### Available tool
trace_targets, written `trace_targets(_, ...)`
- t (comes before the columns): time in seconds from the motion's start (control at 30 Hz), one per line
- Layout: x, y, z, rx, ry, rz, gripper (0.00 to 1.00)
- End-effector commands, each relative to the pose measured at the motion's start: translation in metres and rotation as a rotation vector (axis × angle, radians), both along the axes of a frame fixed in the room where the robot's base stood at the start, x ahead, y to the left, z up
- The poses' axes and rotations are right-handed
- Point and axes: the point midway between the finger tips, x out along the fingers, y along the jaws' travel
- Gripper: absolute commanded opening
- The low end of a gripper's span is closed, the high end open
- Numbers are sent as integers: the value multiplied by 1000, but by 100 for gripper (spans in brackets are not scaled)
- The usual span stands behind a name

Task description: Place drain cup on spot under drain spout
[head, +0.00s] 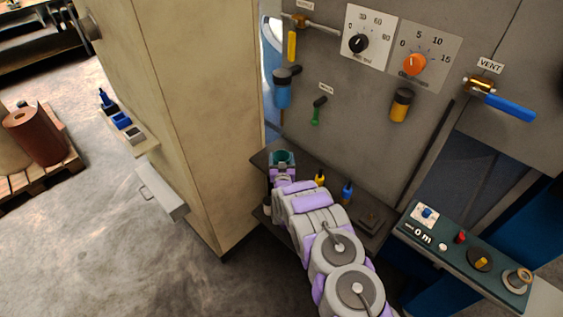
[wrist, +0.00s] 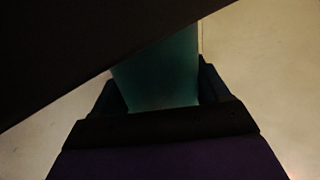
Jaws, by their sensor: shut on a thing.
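The drain cup is a teal, open-topped cup (head: 282,157) at the left end of a dark shelf (head: 262,158). My gripper (head: 282,168) is shut on it, reaching in from the front. In the wrist view the cup (wrist: 160,75) sits between the two dark fingers, its upper part hidden by a dark slanting surface. I cannot tell whether the cup touches the shelf. A green-handled valve (head: 318,108) under a small, unreadable label is on the panel above; I cannot tell whether it is the drain spout. The spot cannot be made out.
Small yellow (head: 320,178) and blue (head: 347,190) bottle-like items stand on the shelf right of my gripper. A beige cabinet (head: 180,110) rises close on the left. A green control box (head: 465,255) is at lower right. Open floor (head: 90,220) lies left.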

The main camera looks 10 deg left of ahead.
Motion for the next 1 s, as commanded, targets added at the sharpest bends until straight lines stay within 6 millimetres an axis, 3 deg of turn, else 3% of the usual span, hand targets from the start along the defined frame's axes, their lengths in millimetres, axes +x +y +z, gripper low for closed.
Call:
trace_targets(0.37,1,1,26,1,-4,1,38)
trace_targets(0.73,1,0,88,1,-5,0,38)
trace_targets(1.0,0,-3,105,-1,0,-5,38)
